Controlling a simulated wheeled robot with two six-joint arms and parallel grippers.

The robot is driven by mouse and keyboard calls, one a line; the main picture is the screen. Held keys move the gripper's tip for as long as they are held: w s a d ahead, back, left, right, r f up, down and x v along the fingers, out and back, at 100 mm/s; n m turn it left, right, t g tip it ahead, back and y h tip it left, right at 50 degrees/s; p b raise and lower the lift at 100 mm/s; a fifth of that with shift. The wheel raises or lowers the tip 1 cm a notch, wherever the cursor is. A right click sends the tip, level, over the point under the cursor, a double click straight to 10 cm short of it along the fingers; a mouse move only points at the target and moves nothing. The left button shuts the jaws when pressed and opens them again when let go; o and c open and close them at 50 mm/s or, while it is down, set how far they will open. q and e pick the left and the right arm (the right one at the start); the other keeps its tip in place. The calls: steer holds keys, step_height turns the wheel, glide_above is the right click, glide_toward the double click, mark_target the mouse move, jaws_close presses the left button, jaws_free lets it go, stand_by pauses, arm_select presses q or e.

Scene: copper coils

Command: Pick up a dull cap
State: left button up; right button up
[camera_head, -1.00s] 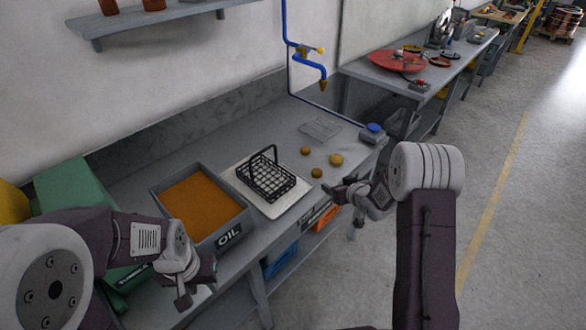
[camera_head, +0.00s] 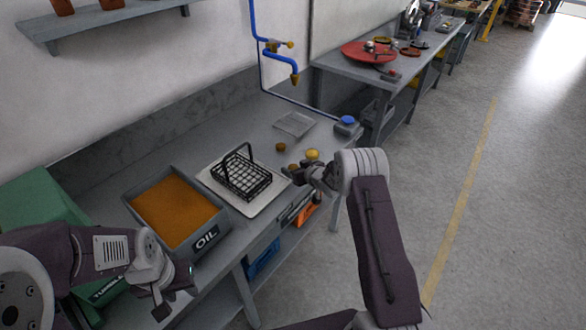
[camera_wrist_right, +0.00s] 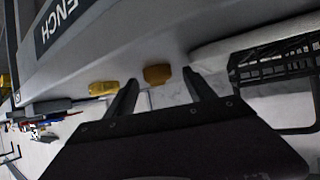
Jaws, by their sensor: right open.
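Several small round caps lie on the grey bench right of the wire basket. A brownish, dull-looking cap (camera_head: 281,147) lies at the back and a brighter yellow cap (camera_head: 312,154) lies to its right. Another cap (camera_head: 293,167) is partly hidden by my right gripper (camera_head: 288,174), which is low over the bench's front edge. In the right wrist view the right gripper (camera_wrist_right: 160,78) is open and empty, with a yellow-brown cap (camera_wrist_right: 157,75) ahead between its fingertips. A second cap (camera_wrist_right: 103,88) is outside the left finger. My left gripper (camera_head: 175,299) looks open, empty, in front of the bench.
The black wire basket (camera_head: 242,173) stands on a pale tray (camera_head: 265,202), close left of my right gripper. A wire mesh (camera_head: 294,124) and a blue-topped device (camera_head: 347,126) lie at the back right.

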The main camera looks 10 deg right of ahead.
steer(key=shift+w+d+f, duration=0.1)
steer(key=shift+w+f, duration=0.1)
steer(key=shift+s+r, duration=0.1)
steer(key=c, duration=0.6)
jaws_close()
steer(key=shift+r, duration=0.1)
steer(key=shift+r, duration=0.35)
steer(key=r, duration=0.3)
steer(key=shift+s+d+r, duration=0.3)
steer(key=shift+s+r, duration=0.05)
steer(key=shift+r, duration=0.05)
steer(key=s+d+r, duration=0.5)
steer(key=s+r, duration=0.1)
steer(key=s, duration=0.3)
steer(key=shift+d+r+p, duration=0.15)
steer(key=shift+d+p, duration=0.2)
steer(key=shift+d, duration=0.05)
